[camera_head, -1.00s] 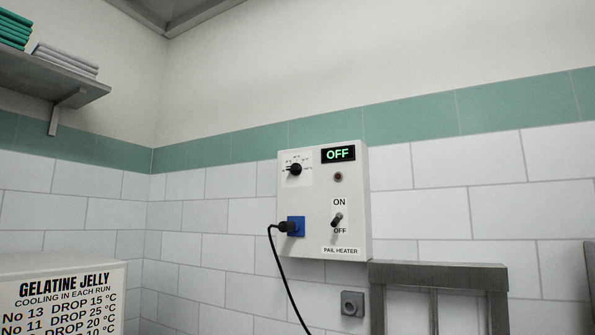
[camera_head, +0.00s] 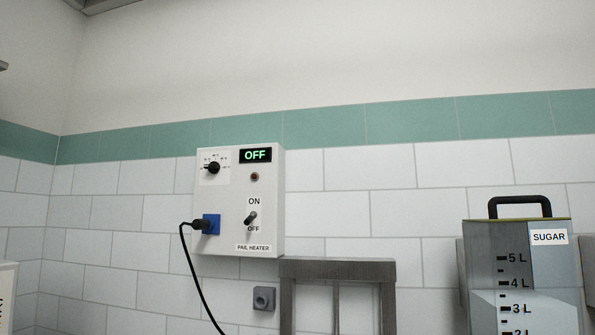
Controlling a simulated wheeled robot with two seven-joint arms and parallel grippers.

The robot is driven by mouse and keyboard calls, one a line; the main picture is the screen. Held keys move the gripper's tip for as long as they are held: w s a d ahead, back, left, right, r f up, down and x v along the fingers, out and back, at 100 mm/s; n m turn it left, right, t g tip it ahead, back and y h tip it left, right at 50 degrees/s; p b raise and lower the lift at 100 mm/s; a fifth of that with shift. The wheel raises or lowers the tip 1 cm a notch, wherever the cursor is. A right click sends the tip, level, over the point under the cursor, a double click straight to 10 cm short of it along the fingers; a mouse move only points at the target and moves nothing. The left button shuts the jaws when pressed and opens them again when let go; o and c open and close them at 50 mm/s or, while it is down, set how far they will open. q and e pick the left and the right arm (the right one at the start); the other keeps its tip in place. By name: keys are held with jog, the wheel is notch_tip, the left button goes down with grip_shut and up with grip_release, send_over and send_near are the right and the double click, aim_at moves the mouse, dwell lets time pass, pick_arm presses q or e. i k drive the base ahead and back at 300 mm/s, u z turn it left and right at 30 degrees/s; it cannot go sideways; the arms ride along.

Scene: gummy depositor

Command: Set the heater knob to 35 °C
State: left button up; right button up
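The pail heater control box (camera_head: 270,205) is a white box on the tiled wall, left of centre in the head view. Its black heater knob (camera_head: 212,168) sits at the upper left on a small dial with temperature marks too small to read. The knob's pointer seems to point left. The display (camera_head: 255,155) reads OFF in green. The toggle switch (camera_head: 250,218) stands between the ON and OFF labels; its exact position is hard to tell. The small lamp (camera_head: 254,176) looks dark red. Neither of my grippers is in view.
A black plug (camera_head: 203,227) sits in the blue socket (camera_head: 216,222), its cable hanging down. A grey wall fitting (camera_head: 264,298) and a metal frame (camera_head: 335,268) are below the box. A SUGAR container (camera_head: 515,240) with a black handle stands at right.

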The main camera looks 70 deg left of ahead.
aim_at(214, 166)
jog(key=z, duration=0.3)
jog(key=k, duration=1.1)
jog(key=u, duration=1.5)
